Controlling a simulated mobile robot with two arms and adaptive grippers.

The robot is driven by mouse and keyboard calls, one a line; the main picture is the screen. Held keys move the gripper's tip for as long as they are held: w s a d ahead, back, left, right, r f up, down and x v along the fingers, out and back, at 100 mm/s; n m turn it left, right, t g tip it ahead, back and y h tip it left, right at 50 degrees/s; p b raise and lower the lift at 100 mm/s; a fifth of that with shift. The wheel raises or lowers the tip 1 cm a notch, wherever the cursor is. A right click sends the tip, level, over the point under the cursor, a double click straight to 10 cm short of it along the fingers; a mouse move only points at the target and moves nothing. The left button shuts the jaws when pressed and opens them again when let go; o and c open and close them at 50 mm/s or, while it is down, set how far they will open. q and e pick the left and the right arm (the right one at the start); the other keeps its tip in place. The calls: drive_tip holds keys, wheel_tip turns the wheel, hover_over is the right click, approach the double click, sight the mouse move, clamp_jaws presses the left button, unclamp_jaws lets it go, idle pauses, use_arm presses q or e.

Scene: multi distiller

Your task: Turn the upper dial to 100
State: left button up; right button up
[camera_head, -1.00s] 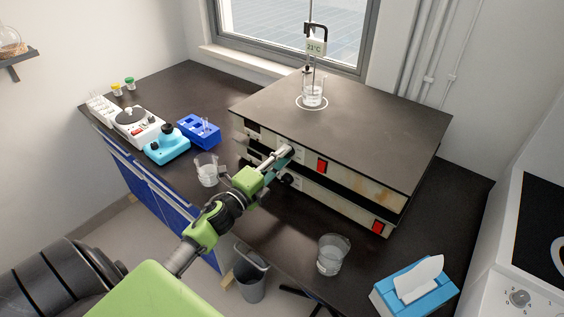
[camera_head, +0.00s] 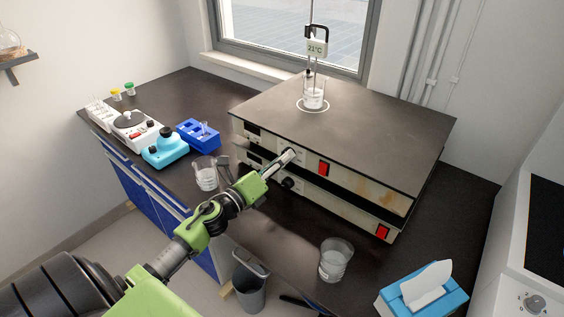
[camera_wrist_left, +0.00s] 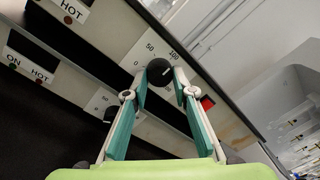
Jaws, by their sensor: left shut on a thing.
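The upper dial (camera_wrist_left: 160,72) is a round black knob on the front of the upper hotplate (camera_head: 340,115). The numbers 0, 50 and 100 are printed around it. A faint light mark shows on the dial, but I cannot tell which number it points at. My left gripper (camera_head: 286,158) reaches the dial from the front left. In the left wrist view its two fingertips close on the dial from both sides. The lower dial (camera_head: 288,183) sits below, on the lower hotplate, and is free. My right gripper is not in view.
A beaker (camera_head: 313,93) with a thermometer stands on the upper hotplate. Another beaker (camera_head: 205,174) stands left of my left gripper, and one (camera_head: 335,260) stands at the bench's front. Red switches (camera_head: 323,169) sit right of the dials. A blue tissue box (camera_head: 425,292) is at the right.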

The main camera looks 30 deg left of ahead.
use_arm(q)
drive_tip(key=shift+f, duration=0.1)
idle(0.3)
drive_tip(key=o, duration=1.1)
drive_tip(key=s, duration=0.4)
drive_tip(key=s+a, duration=0.1)
drive_tip(key=s, duration=0.7)
drive_tip(key=shift+a+f, duration=0.15)
drive_tip(key=shift+f, duration=0.15)
drive_tip(key=shift+f, duration=0.1)
